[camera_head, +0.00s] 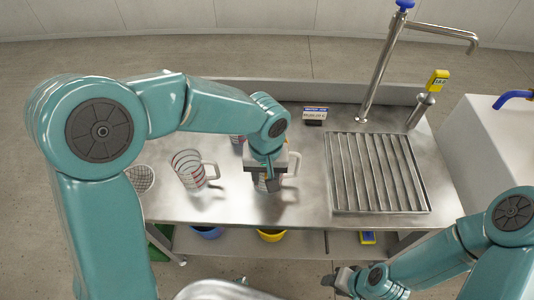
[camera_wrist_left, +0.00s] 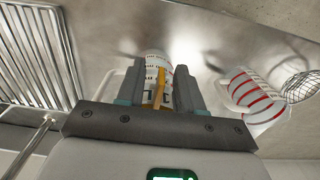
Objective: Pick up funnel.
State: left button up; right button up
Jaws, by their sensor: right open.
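I cannot make out a funnel for certain in either view. My left gripper (camera_head: 268,170) is over the steel bench, at a white measuring jug (camera_head: 290,168) that it partly hides. In the left wrist view my left gripper (camera_wrist_left: 158,80) has its fingers apart. The white printed jug (camera_wrist_left: 154,62) shows between and beyond them, with a narrow orange strip (camera_wrist_left: 160,88) in the gap. I see no clear grip on either. My right gripper (camera_head: 342,281) is open, low at the front, apart from the bench.
A red-striped jug (camera_head: 190,170) and a wire mesh basket (camera_head: 141,178) stand left on the bench. A slatted drain rack (camera_head: 376,173), a tall tap (camera_head: 382,65) and a yellow-topped post (camera_head: 425,100) are right. A small sign (camera_head: 314,114) stands behind. Blue (camera_head: 207,233) and yellow (camera_head: 271,236) buckets are below.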

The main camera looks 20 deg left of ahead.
pick_arm(q)
jog(key=shift+f, duration=0.75)
grip_shut()
jog(key=shift+r, duration=0.1)
